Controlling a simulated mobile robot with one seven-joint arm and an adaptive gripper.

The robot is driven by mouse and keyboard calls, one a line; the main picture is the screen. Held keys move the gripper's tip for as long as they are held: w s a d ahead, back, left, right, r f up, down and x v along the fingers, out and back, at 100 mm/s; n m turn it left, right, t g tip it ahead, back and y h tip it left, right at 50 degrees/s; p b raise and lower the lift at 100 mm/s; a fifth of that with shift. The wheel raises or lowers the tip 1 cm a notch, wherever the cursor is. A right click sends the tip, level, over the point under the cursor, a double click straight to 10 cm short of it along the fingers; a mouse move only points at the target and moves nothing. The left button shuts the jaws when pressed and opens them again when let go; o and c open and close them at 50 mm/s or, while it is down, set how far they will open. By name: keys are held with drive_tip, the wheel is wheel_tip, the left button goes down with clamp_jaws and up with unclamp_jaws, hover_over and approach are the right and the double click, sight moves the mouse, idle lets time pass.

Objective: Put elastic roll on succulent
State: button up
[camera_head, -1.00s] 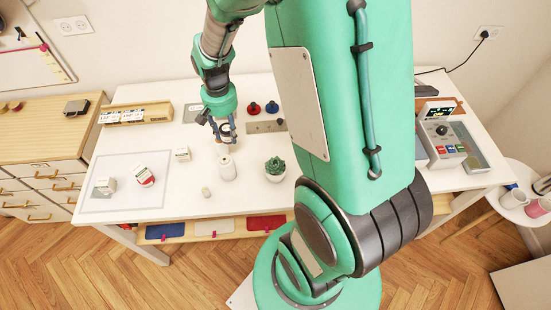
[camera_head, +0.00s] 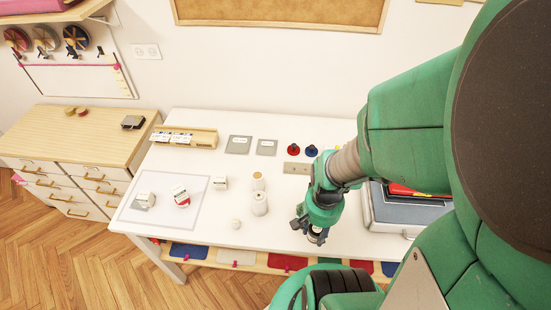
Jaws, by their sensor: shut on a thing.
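My gripper (camera_head: 314,232) is over the front right part of the white table (camera_head: 215,235), seen partly from behind. It is shut on a small pale roll (camera_head: 317,239), which I take for the elastic roll; its dark fingers cover most of it. The succulent does not show now. In the earlier view it stood in a white pot right of the large white spool (camera_head: 260,204), so my gripper and wrist likely hide it. Whether the roll touches the succulent I cannot tell.
A beige spool (camera_head: 258,181) stands behind the white one, and a small pale piece (camera_head: 235,224) lies front left. A grey case (camera_head: 390,212) is right of my gripper.

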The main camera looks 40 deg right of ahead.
drive_tip(key=shift+s+a+f, duration=0.1)
drive_tip(key=shift+s+a, duration=0.15)
drive_tip(key=shift+s, duration=0.45)
drive_tip(key=w+d, duration=0.3)
drive_tip(key=w, duration=0.1)
drive_tip(key=w+d+f, duration=0.1)
drive_tip(key=w+d, duration=0.2)
drive_tip(key=w, duration=0.1)
drive_tip(key=w+d, duration=0.3)
drive_tip(key=w, duration=0.2)
drive_tip(key=shift+w+d+f+b, duration=0.1)
drive_tip(key=shift+d+f+b, duration=0.05)
drive_tip(key=shift+f+b, duration=0.15)
drive_tip(key=shift+f, duration=1.7)
drive_tip(key=shift+f+b, duration=0.1)
drive_tip(key=shift+b, duration=0.2)
